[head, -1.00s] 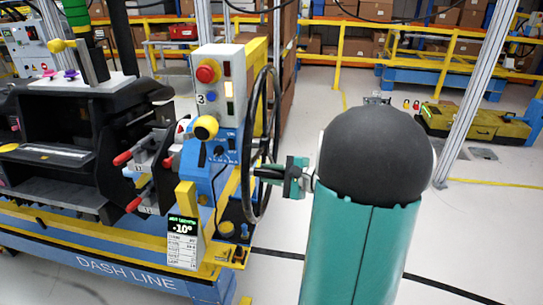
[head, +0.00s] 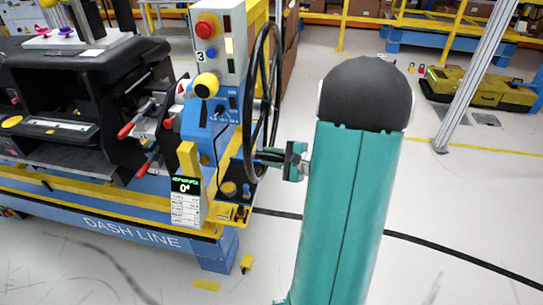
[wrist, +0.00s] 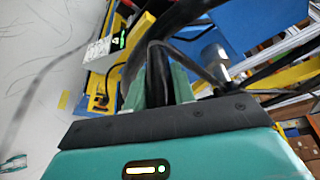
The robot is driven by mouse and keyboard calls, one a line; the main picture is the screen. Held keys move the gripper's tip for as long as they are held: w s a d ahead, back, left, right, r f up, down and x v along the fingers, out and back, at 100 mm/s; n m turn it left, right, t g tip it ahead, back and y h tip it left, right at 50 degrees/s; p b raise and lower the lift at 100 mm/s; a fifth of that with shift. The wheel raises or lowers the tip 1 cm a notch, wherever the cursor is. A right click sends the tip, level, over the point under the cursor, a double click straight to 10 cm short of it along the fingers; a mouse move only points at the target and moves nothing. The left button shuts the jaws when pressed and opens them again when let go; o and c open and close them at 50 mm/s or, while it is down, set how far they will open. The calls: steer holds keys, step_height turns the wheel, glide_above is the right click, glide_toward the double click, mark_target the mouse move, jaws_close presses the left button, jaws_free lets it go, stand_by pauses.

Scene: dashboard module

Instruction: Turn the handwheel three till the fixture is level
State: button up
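The handwheel three (head: 276,88) is a black upright wheel on the right side of a grey control box (head: 231,60) marked 3. My gripper (head: 262,157) is at the lower part of its rim. In the wrist view the black rim (wrist: 157,75) passes between the teal fingers (wrist: 158,88), which look closed around it; the exact contact is partly hidden. The small display (head: 186,187) below the box reads 0°. The fixture with the black dashboard module (head: 78,72) stands at the left and looks roughly level.
The blue DASH LINE frame (head: 120,228) with yellow rails runs along the left. The box carries a red button (head: 207,27) and a yellow knob (head: 206,85). A grey post (head: 480,70) and a yellow machine (head: 480,90) stand at the right.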

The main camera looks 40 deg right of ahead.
steer(key=o, duration=0.4)
steer(key=shift+w+d, duration=0.1)
steer(key=shift+d, duration=0.05)
steer(key=shift+o, duration=0.2)
steer(key=shift+r, duration=0.1)
steer(key=v, duration=1.4)
